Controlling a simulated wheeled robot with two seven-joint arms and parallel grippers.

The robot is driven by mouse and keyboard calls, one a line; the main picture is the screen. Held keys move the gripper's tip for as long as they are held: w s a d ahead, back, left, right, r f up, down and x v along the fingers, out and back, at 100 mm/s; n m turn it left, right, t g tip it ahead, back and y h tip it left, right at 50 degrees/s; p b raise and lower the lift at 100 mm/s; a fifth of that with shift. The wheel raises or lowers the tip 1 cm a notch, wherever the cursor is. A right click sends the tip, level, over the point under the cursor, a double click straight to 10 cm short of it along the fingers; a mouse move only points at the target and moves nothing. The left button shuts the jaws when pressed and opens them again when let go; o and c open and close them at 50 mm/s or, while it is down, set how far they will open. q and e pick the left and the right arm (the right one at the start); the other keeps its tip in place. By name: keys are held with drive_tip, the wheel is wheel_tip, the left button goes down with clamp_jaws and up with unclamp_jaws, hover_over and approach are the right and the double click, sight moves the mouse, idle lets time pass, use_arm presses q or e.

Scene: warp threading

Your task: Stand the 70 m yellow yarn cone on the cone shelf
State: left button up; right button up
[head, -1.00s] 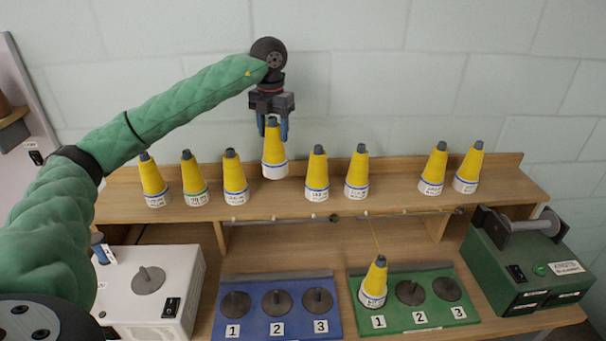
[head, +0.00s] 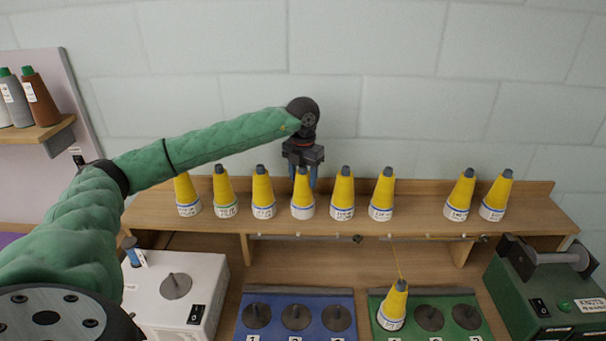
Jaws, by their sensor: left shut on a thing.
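My left gripper (head: 304,177) is shut on the top of a yellow yarn cone (head: 302,198). That cone is upright in the row on the wooden cone shelf (head: 410,228), its white base at about the height of its neighbours' bases. I cannot tell whether the base touches the shelf. Other yellow cones stand to its left, such as this one (head: 263,195), and to its right, such as this one (head: 342,195). Their labels are too small to read surely, so I cannot tell which is 70 m. My right gripper is not in view.
Below the shelf are a blue three-spindle board (head: 275,325) and a green board (head: 440,301) with a yellow cone (head: 394,303) on its first spindle. A white machine (head: 205,282) stands left, a green machine (head: 535,270) right. The shelf has a gap among the right cones.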

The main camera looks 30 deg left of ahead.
use_arm(q)
drive_tip(key=shift+f, duration=0.1)
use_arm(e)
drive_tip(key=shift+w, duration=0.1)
use_arm(q)
drive_tip(key=o, duration=0.8)
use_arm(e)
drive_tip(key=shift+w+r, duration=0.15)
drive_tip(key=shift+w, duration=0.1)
use_arm(q)
drive_tip(key=shift+r+b, duration=0.3)
drive_tip(key=shift+r, duration=0.1)
drive_tip(key=shift+r+b, duration=0.5)
drive_tip(key=shift+r, duration=0.3)
drive_tip(key=shift+r+b, duration=2)
drive_tip(key=shift+r, duration=2.9)
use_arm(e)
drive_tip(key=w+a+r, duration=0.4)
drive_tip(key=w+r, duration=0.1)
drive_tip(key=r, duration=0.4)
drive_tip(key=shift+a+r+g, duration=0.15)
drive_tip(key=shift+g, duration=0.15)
